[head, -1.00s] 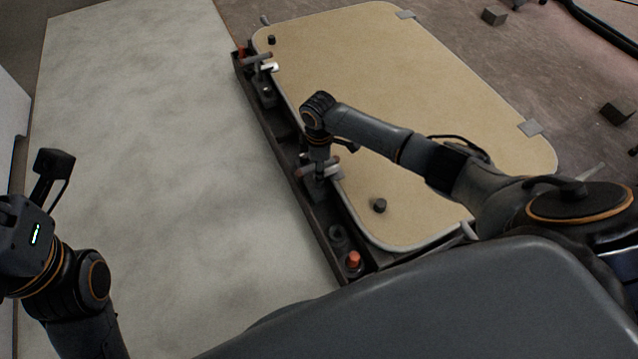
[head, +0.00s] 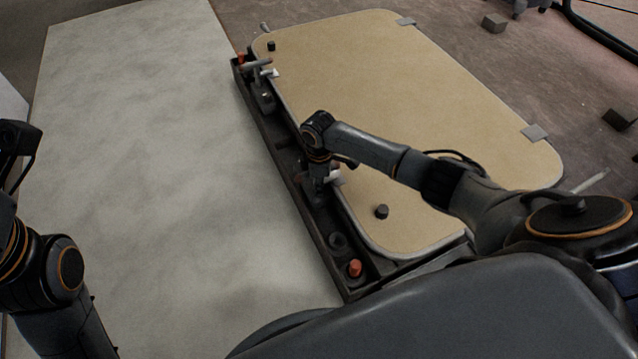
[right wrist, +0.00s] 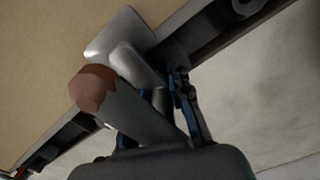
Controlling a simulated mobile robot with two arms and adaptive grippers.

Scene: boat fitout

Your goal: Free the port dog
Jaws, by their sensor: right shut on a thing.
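A tan hatch panel (head: 410,110) with a pale rim lies in a dark frame (head: 280,168). Two dogs sit along its left side: a far dog (head: 256,64) and a near one, mostly hidden by my right gripper (head: 318,180). In the right wrist view, my right gripper (right wrist: 155,120) is shut on the near dog's grey handle (right wrist: 130,108), which has a reddish-brown tip (right wrist: 92,88). The dog's silver pad (right wrist: 120,38) reaches over the panel's edge. My left gripper (head: 18,148) is at the left edge, partly cut off, away from the hatch.
A pale, mottled flat surface (head: 140,150) fills the left and is clear. An orange knob (head: 355,267) sits in the frame's near end. A black knob (head: 381,211) stands on the panel. Dark blocks (head: 494,23) lie on the brown floor beyond.

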